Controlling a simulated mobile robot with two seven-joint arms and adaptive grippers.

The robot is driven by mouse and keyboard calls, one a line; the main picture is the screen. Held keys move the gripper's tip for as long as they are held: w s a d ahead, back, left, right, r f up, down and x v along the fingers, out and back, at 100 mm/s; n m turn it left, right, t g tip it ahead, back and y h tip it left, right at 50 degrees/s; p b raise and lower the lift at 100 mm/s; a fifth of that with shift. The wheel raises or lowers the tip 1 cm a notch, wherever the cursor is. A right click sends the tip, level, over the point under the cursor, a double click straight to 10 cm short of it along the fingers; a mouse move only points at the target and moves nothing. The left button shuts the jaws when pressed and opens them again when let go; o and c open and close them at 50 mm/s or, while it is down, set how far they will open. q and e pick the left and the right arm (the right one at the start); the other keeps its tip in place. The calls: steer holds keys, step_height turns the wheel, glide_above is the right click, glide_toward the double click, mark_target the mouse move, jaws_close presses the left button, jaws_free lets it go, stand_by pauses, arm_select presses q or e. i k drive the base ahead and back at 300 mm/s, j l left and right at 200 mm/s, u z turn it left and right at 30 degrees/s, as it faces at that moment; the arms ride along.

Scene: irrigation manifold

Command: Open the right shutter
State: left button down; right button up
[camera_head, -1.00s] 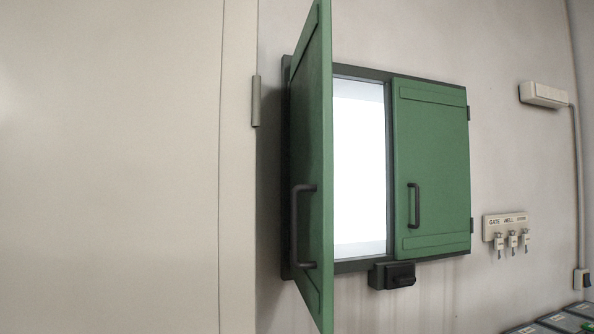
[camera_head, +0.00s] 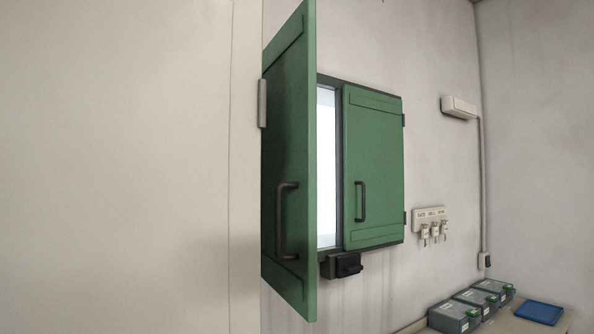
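The right shutter (camera_head: 384,150) is a green panel with a dark vertical handle (camera_head: 361,202) near its left edge. It lies shut against the dark window frame, with hinges on its right side. The left shutter (camera_head: 292,110) is green too and swung wide open toward me, with a dark handle (camera_head: 283,222). It hides part of the bright window opening (camera_head: 326,160). Neither of my grippers shows in the head view.
A dark box (camera_head: 341,265) sits below the window. Keys hang on a labelled rack (camera_head: 431,218) to the right. Several grey boxes (camera_head: 455,316) and a blue tray (camera_head: 539,312) are on a surface at lower right. A large pale panel (camera_head: 120,170) fills the left.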

mark_target(374, 214)
steer(key=i+l+z, duration=0.1)
steer(key=l, duration=0.3)
steer(key=i+l+z, duration=0.1)
steer(key=i+l, duration=0.15)
steer(key=l, duration=0.15)
steer(key=i+l+z, duration=0.1)
steer(key=l, duration=0.3)
steer(key=i+l+z, duration=0.1)
steer(key=i+l, duration=0.2)
